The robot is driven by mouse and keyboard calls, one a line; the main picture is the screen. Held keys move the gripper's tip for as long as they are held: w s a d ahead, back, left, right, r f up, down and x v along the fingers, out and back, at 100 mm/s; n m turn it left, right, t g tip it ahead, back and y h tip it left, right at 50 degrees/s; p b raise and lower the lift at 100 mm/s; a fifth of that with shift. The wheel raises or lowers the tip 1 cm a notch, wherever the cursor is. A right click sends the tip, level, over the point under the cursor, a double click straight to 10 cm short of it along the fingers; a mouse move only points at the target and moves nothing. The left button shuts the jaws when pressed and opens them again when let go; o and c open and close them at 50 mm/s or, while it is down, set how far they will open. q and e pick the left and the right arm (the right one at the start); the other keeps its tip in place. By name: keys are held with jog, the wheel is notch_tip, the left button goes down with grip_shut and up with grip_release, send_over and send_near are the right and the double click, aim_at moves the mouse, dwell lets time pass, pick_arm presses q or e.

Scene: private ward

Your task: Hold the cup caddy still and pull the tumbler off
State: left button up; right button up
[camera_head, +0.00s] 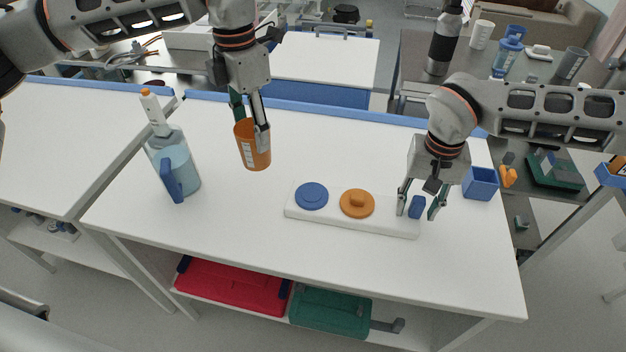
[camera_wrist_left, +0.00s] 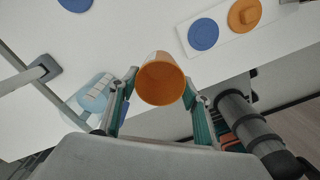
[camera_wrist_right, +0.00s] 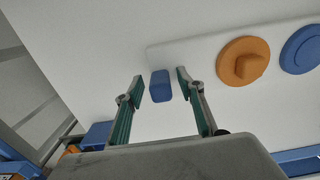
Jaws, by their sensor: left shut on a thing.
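The orange tumbler (camera_head: 254,155) with pale markings is in my left gripper (camera_head: 251,124), which is shut on its sides. It hangs above the table, left of the caddy; its round orange end faces the left wrist view (camera_wrist_left: 161,84). The white cup caddy (camera_head: 332,217) lies flat on the table, with a blue disc (camera_head: 311,195), an orange disc with a knob (camera_head: 357,203) and a small blue handle (camera_head: 416,208) at its right end. My right gripper (camera_head: 422,212) is open, its fingers on either side of the blue handle (camera_wrist_right: 160,88), with visible gaps.
A light-blue jug (camera_head: 178,165) with a dark-blue handle stands left, with a white, orange-tipped bottle (camera_head: 154,112) behind it. A blue box (camera_head: 481,183) is at the right table edge. Red (camera_head: 232,287) and green (camera_head: 329,312) cases lie on the lower shelf.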

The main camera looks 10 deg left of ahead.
jog(key=shift+r, duration=0.1)
notch_tip(320, 180, up, 12)
jog(key=shift+f, duration=0.1)
dwell(0.4)
